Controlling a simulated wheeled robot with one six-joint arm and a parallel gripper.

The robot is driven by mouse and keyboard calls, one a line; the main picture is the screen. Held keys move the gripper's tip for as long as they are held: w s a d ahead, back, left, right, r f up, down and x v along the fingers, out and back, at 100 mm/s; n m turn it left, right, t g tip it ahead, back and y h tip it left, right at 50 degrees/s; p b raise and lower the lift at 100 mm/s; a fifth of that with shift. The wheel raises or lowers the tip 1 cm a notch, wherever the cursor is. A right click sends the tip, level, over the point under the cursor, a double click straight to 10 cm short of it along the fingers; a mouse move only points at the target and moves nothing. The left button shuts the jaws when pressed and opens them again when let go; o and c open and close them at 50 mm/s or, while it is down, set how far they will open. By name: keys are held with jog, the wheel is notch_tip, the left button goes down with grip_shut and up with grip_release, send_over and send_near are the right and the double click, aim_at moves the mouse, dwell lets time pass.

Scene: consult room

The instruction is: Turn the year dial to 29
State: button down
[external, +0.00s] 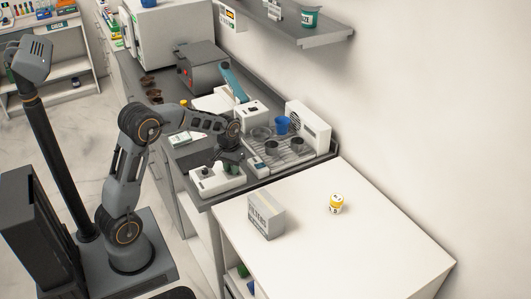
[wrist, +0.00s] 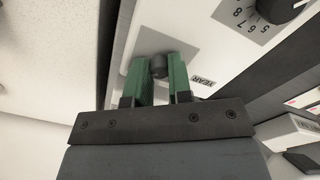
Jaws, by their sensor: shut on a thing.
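The year dial is a small dark knob (wrist: 159,66) on a white panel with a label reading "YEAR" (wrist: 202,80) beside it in the wrist view. My gripper (wrist: 160,72) has its two green fingers closed around the knob, one on each side. The fingers and my gripper's body hide the scale around this dial, so its setting cannot be read. In the external view my gripper (external: 230,160) is over the white device (external: 204,183) at the counter's near end.
A second black dial (wrist: 280,8) with a numbered scale is at the upper right of the wrist view. Behind the device is a wire rack (external: 292,160) with cups. A white table (external: 385,236) with a carton (external: 265,216) and a small yellow-and-white container (external: 336,204) stands in front.

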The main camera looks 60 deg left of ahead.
jog(key=c, duration=1)
grip_release()
jog(key=shift+c, duration=0.2)
notch_tip(320, 180, up, 14)
jog(key=shift+a, duration=0.25)
jog(key=s+d+f+m+t, duration=0.2)
jog(key=s+d, duration=0.4)
jog(key=s, duration=0.3)
jog(key=s+d+f+m+t, duration=0.1)
jog(key=s+d+f+m, duration=0.1)
jog(key=s+d+m, duration=0.2)
jog(key=s+d, duration=0.3)
jog(key=s, duration=0.2)
jog(key=shift+s+f+m+t, duration=0.3)
jog(key=shift+s+t, duration=0.1)
